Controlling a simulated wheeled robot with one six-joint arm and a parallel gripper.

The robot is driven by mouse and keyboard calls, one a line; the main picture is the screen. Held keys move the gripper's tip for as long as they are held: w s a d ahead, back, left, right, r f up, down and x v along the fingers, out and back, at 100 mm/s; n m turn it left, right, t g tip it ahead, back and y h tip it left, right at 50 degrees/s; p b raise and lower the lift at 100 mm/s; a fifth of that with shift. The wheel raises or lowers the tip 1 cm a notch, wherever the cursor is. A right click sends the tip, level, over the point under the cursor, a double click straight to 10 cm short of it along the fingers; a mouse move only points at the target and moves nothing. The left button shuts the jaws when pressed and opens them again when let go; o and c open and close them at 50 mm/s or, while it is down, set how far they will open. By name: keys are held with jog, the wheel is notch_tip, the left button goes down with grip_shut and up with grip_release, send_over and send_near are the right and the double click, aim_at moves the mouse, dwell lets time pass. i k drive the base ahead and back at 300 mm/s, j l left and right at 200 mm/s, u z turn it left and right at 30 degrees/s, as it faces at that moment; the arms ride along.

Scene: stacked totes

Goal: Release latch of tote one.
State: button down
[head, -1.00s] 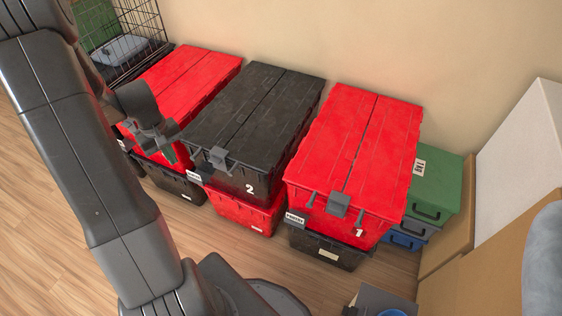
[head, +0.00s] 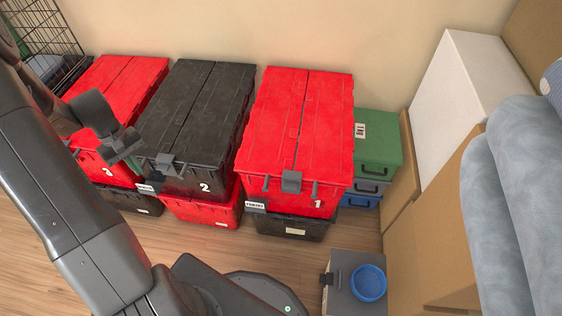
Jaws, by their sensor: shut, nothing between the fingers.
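Tote one (head: 262,186) is red, marked "1", with its two-part lid closed, and sits on a black tote (head: 270,223). Its grey latch (head: 291,181) is at the middle of the front lid edge; whether it is fastened I cannot tell. My gripper (head: 126,155) is at the left, in front of the red tote marked "3" (head: 108,168) and close to the left edge of tote two. It is shut and empty, well left of tote one's latch and apart from it.
Black tote two (head: 190,180) stands between my gripper and tote one, on a red tote (head: 205,211). Green (head: 378,150) and blue boxes stand right of tote one. Cardboard boxes (head: 425,215) line the right.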

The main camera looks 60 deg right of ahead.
aim_at(290, 180)
jog(key=z, duration=1.6)
jog(key=i+z, duration=0.25)
jog(key=i, duration=0.15)
